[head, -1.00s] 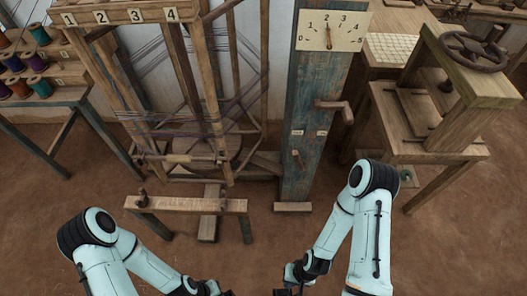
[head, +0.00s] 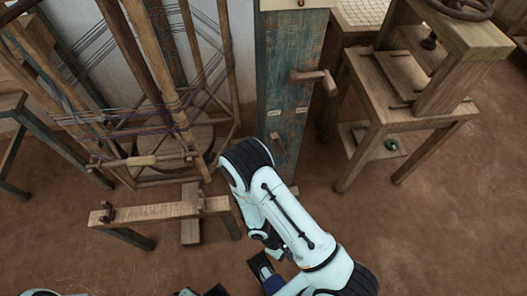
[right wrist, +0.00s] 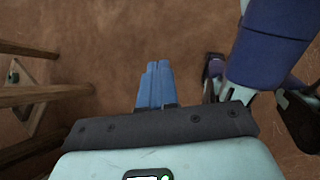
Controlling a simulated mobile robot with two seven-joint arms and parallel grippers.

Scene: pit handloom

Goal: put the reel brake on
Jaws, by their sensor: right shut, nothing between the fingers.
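A small brown lever (head: 278,142), which looks like the reel brake, sits on the front of the blue post (head: 290,70). Two small labels, too small to read, are above it; the lever is below the left one. The wooden reel frame (head: 160,80) stands left of the post. My right gripper (right wrist: 157,85) is shut and empty, with blue fingers over bare floor in the right wrist view. My right arm reaches up in front of the post's foot, below the lever. My left gripper (head: 207,291) is only partly in view at the bottom edge; its fingers are unclear.
A crank handle (head: 318,80) sticks out of the post above the lever. A low wooden bench (head: 155,212) stands in front of the reel. A wooden press stand (head: 405,90) is at the right. The brown floor at the lower right is clear.

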